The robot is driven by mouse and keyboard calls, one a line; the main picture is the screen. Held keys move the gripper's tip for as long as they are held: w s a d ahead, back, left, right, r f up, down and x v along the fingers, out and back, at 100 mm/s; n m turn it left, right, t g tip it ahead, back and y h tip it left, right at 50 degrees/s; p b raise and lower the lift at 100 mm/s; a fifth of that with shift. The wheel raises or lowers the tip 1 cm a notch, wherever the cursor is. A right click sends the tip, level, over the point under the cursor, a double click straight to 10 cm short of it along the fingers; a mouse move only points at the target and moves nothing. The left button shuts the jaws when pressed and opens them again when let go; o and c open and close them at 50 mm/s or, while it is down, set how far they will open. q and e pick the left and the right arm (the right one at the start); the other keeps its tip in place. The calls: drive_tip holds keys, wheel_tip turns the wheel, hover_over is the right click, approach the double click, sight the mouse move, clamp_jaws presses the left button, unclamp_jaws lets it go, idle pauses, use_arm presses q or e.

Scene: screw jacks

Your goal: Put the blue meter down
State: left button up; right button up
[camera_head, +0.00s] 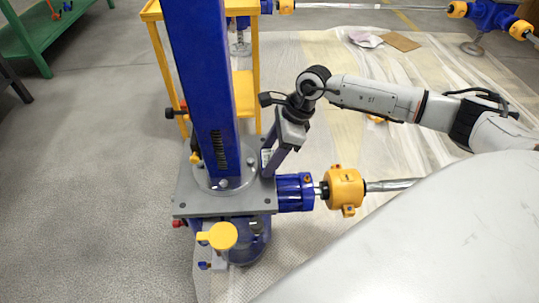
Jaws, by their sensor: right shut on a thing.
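My right gripper (288,138) reaches in from the right and points down, beside the jack's blue column. It is shut on a slim blue piece (278,159), which I take to be the blue meter. The piece is tilted, and its upper part is hidden by the gripper. Its lower end is close above the grey base plate (226,203) of the jack; I cannot tell whether it touches. My left gripper is not in view.
The tall blue column (208,85) stands left of my gripper. A blue coupling (295,192) and a yellow housing (345,189) with a metal shaft lie just below. A yellow frame (155,12) stands behind. Grey floor on the left is clear.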

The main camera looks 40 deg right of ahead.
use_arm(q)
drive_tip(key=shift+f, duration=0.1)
use_arm(e)
drive_tip(key=o, duration=1.3)
drive_tip(key=shift+r, duration=0.2)
use_arm(q)
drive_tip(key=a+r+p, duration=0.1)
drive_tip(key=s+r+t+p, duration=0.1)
drive_tip(key=p, duration=0.1)
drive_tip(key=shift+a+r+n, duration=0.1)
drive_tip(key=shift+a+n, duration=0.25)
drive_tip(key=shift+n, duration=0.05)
use_arm(e)
drive_tip(key=v, duration=1.1)
drive_tip(key=shift+s+d+r, duration=0.1)
drive_tip(key=shift+d+r, duration=0.05)
drive_tip(key=shift+r, duration=0.15)
